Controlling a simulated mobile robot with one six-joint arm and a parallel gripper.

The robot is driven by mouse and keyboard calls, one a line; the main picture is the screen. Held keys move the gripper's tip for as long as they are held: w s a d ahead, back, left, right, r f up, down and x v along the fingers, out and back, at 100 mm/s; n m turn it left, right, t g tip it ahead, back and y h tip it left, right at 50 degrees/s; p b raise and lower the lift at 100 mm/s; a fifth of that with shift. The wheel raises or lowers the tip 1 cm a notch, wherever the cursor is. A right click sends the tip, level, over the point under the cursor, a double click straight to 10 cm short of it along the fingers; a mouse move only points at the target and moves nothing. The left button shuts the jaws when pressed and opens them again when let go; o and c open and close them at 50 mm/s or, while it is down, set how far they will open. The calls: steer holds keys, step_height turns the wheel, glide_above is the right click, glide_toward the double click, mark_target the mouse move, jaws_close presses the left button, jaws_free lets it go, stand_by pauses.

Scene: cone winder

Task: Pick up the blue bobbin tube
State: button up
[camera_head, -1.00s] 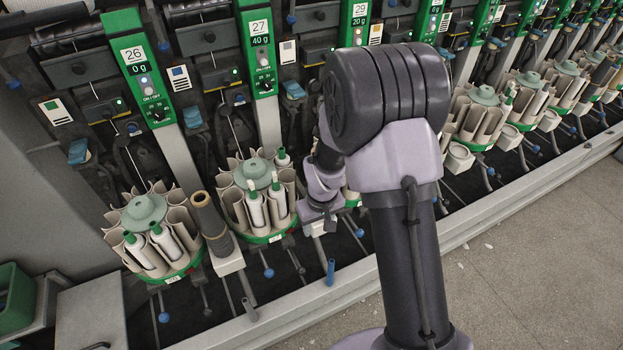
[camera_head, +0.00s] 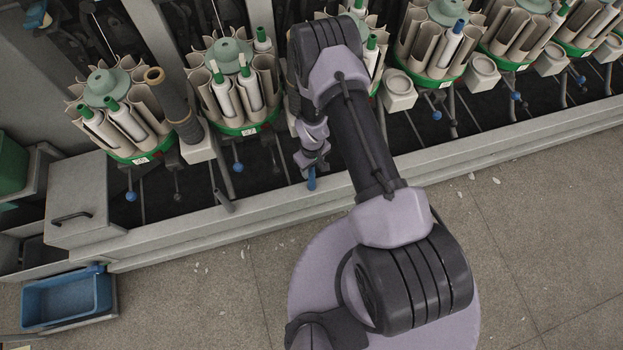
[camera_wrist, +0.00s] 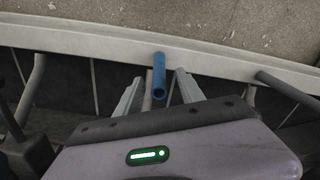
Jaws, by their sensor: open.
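The blue bobbin tube (camera_head: 311,179) is small and upright near the machine's front rail, just below my gripper (camera_head: 311,168) in the head view. In the wrist view the blue tube (camera_wrist: 159,77) shows its hollow round end and lies in the gap between my gripper's fingers (camera_wrist: 158,81). The fingers are apart, one on each side of it, with dark space visible to the right of the tube. Whether the fingertips reach down around it cannot be told.
A grey lever (camera_wrist: 290,87) slants at the right of the wrist view. The pale front rail (camera_wrist: 225,66) runs just beyond the tube. Bobbin magazines (camera_head: 242,130) stand behind the rail.

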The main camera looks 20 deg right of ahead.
mark_target(312, 177)
steer(key=f+b, duration=0.1)
steer(key=f, duration=0.2)
steer(key=f+b, duration=0.1)
steer(key=f, duration=0.1)
steer(key=shift+w+b, duration=0.3)
steer(key=shift+r, duration=0.25)
jaws_close()
stand_by(0.6)
